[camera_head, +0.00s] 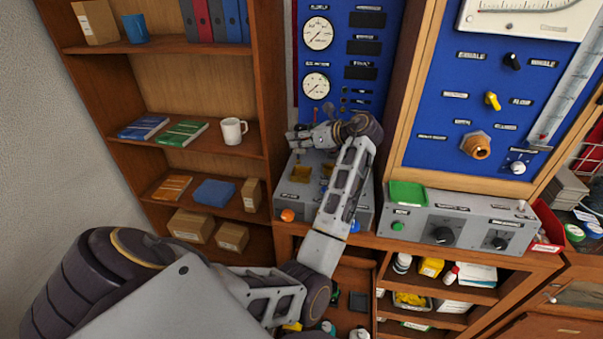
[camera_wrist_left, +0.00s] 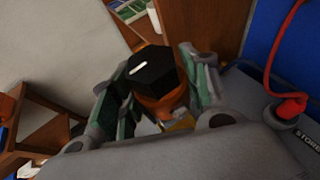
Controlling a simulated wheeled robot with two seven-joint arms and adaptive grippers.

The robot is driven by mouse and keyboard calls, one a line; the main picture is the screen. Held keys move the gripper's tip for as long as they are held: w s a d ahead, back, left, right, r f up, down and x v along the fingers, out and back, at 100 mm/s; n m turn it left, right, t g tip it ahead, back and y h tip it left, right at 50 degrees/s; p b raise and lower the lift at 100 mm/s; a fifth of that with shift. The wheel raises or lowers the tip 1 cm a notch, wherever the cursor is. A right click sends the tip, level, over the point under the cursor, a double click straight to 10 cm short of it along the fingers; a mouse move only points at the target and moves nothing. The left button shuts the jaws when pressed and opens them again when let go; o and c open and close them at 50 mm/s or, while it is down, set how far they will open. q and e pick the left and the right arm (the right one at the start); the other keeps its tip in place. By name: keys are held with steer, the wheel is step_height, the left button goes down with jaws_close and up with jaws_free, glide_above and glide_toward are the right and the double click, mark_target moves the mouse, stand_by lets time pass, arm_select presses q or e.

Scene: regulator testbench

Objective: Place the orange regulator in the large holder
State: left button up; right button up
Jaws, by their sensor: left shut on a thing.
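The orange regulator shows in the left wrist view (camera_wrist_left: 163,88), with a black faceted cap on top and a white line on it. My left gripper is shut around it; its fingers also show in the left wrist view (camera_wrist_left: 160,92). In the head view my left gripper (camera_head: 301,138) points left above the left grey bench box, in front of the gauge panel. The regulator cannot be made out there. The grey box top (camera_head: 299,173) has yellowish square recesses, partly hidden by my arm; I cannot tell which is the large holder. My right gripper is not in view.
A wooden shelf (camera_head: 266,120) with a white mug (camera_head: 233,131) stands close left of the gripper. The gauge panel (camera_head: 341,45) is behind. A second grey box (camera_head: 455,222) with a green tray (camera_head: 408,194) is to the right. A red plug (camera_wrist_left: 290,107) shows in the wrist view.

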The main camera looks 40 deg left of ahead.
mark_target(307, 149)
arm_select(q)
steer(key=shift+r, duration=0.15)
steer(key=shift+f, duration=2.55)
steer(key=shift+f, duration=0.1)
steer(key=shift+f, duration=2.4)
steer(key=o, duration=1.5)
steer(key=shift+s+d+f, duration=0.1)
steer(key=shift+f, duration=0.05)
steer(key=shift+c, duration=0.2)
